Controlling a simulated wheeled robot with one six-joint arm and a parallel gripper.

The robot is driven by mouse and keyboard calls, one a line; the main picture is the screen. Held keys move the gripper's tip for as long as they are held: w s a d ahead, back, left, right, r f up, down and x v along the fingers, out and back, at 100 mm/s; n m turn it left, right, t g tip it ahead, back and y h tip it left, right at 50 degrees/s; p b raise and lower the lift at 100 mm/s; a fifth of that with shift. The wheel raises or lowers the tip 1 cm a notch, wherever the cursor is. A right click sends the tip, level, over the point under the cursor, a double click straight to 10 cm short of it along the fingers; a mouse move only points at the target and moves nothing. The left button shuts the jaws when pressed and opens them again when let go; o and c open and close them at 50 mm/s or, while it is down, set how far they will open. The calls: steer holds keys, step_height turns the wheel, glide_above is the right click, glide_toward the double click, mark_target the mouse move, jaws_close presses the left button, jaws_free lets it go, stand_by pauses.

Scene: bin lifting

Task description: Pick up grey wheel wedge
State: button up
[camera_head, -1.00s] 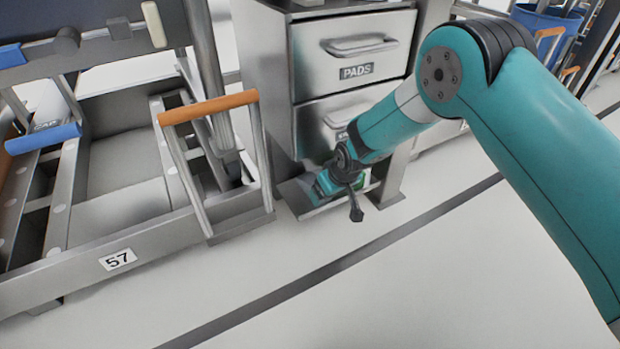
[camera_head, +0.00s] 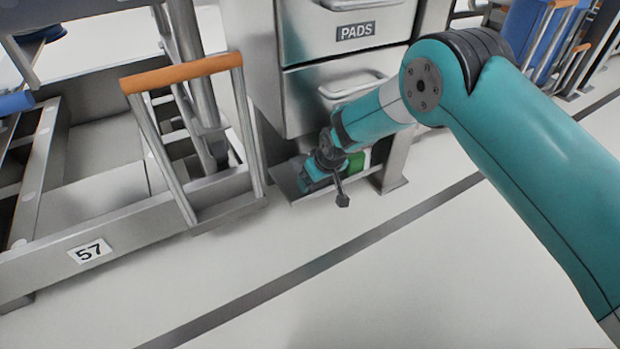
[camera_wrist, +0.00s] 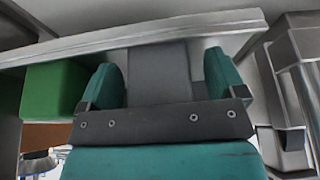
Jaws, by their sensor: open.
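A grey block-like piece (camera_wrist: 160,72), which looks like the grey wheel wedge, lies between the two teal fingers of my gripper (camera_wrist: 163,80) in the wrist view. The fingers are spread, one on each side of it; a gap shows at the right finger. In the head view my gripper (camera_head: 308,174) reaches into the low shelf space (camera_head: 285,183) under the drawer cabinet. There the wedge cannot be told apart behind my wrist.
A green box (camera_wrist: 52,90) stands beside the left finger; it also shows in the head view (camera_head: 357,162). The shelf edge (camera_wrist: 130,38) crosses the wrist view. A steel cart with an orange handle (camera_head: 182,73) stands at left. The front floor is clear.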

steer(key=shift+w+a+f, duration=0.1)
steer(key=shift+w+f, duration=0.05)
steer(key=shift+f, duration=0.3)
steer(key=shift+r, duration=0.15)
steer(key=c, duration=1.2)
steer(key=shift+r, duration=0.1)
